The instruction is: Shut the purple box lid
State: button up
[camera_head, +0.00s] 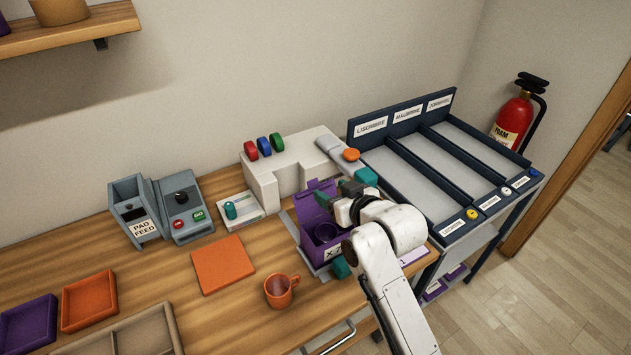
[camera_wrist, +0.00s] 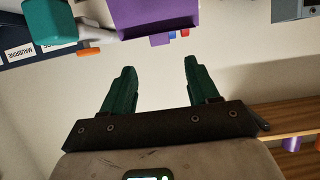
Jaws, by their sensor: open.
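The purple box (camera_head: 331,249) stands on the table in the head view, with a label on its front. Its purple lid (camera_head: 311,201) is open and stands up at the back. A purple mug (camera_head: 325,232) appears to sit inside. My gripper (camera_head: 344,197) is just right of the lid, above the box's right side, and it covers part of the box. In the wrist view the green fingers of my gripper (camera_wrist: 158,68) are apart with nothing between them. A purple panel (camera_wrist: 155,18), probably the lid, shows beyond the fingertips. I cannot tell whether they touch.
A white press (camera_head: 300,160) stands behind the box. An orange mug (camera_head: 280,290) and an orange pad (camera_head: 223,264) are to the left. The dark sorting rack (camera_head: 430,170) is to the right. Bare table lies around the orange mug.

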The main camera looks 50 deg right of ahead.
aim_at(313, 181)
jog(key=p+x, duration=0.1)
jog(key=x, duration=0.8)
jog(key=shift+a, duration=0.1)
grip_shut()
dwell(0.4)
